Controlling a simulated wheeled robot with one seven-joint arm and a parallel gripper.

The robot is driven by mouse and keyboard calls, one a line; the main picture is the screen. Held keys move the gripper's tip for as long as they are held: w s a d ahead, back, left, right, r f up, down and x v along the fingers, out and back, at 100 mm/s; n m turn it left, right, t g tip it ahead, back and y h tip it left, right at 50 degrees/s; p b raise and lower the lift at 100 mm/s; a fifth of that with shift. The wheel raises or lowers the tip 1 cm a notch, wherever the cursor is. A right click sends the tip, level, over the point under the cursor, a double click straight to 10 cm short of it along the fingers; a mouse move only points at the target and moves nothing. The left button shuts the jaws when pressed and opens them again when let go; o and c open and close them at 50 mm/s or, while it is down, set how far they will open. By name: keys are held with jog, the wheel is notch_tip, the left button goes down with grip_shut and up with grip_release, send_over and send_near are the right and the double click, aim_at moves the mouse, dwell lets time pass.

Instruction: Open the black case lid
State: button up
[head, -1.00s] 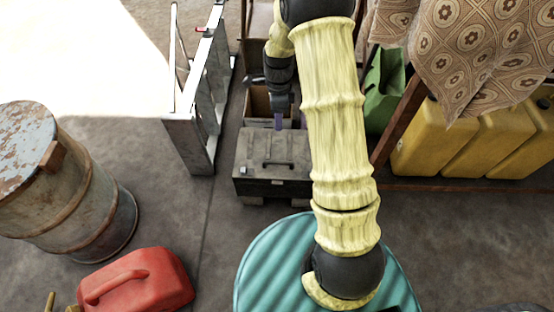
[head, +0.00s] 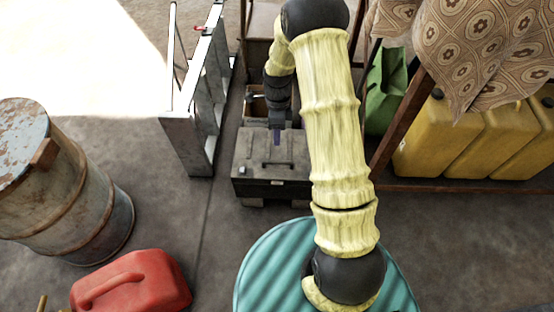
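The black case (head: 258,186) stands on the floor ahead, past my turquoise base, with its lid (head: 256,160) shut. A dark carry handle shows on the lid and a small light latch on the front face. My gripper (head: 277,137) points down over the back part of the lid, with purplish fingertips close above or at its surface. I cannot tell whether they touch it. The fingers are too small and dark to show whether they are open.
A metal frame (head: 190,120) stands just left of the case. A wooden post (head: 402,122) and yellow jerrycans (head: 450,140) stand to the right, a green can (head: 384,92) behind. A rusty barrel (head: 70,190) and red fuel can (head: 135,284) are at left.

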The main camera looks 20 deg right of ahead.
aim_at(277, 161)
jog(key=f+b, duration=0.1)
jog(key=f, duration=0.2)
jog(key=s+f+b, duration=0.1)
jog(key=f+b, duration=0.1)
jog(key=f, duration=0.2)
jog(key=s+f+b, duration=0.1)
jog(key=f, duration=0.3)
jog(key=shift+a+b, duration=0.3)
jog(key=shift+b, duration=0.1)
jog(key=shift+r, duration=0.1)
jog(key=shift+c, duration=0.3)
grip_shut()
